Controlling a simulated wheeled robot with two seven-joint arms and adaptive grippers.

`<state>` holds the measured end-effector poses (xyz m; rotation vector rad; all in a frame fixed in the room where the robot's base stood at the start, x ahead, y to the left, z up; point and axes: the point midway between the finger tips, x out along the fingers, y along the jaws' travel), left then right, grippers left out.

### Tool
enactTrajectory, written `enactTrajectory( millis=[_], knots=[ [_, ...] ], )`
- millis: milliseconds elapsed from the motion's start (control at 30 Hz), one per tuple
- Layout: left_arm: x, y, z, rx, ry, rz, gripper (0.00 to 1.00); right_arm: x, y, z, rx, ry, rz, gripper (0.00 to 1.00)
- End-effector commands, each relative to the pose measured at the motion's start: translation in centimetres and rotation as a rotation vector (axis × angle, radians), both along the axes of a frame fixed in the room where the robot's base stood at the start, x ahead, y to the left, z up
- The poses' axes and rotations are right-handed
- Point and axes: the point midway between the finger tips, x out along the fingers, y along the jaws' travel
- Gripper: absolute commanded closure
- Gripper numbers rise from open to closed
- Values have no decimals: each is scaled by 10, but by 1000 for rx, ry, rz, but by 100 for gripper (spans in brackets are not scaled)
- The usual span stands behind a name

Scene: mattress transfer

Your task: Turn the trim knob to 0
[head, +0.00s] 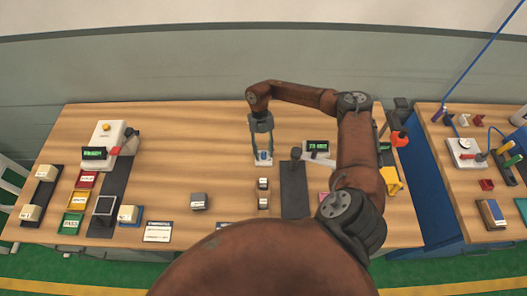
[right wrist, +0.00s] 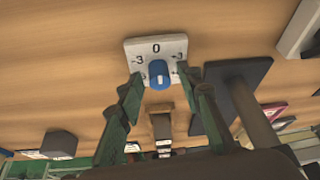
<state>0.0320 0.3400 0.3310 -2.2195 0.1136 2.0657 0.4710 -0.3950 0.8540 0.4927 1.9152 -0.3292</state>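The trim knob (right wrist: 159,74) is blue and sits on a white plate (right wrist: 156,47) marked 0 at the top, -3 on the left and +3 on the right. In the head view the blue knob (head: 263,155) is on the table near the middle. I cannot tell which mark it points to. My right gripper (head: 262,152) hangs over the plate with its fingers pointing down. In the right wrist view its fingers (right wrist: 160,78) are apart on either side of the knob, with gaps between them and it. My left gripper is not in view.
A dark mat (head: 294,190) with a post and a small green display (head: 318,145) lies to the right of the knob. Small white-topped blocks (head: 263,184) stand in front of it. A grey block (head: 199,201) is front left.

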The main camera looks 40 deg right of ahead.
Motion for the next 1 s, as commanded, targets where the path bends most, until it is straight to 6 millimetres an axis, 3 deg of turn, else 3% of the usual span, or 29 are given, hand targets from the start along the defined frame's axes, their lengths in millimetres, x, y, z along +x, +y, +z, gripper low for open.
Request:
enactTrajectory(
  millis=[367, 800, 1000],
  knots=[
    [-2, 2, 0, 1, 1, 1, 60, 2, -1, 5, 0, -1, 0, 64],
    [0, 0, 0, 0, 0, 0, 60, 30, -16, 80, 0, -3, -2, 64],
    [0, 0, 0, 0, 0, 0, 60, 38, -21, 104, -1, -1, -1, 64]
  ],
)
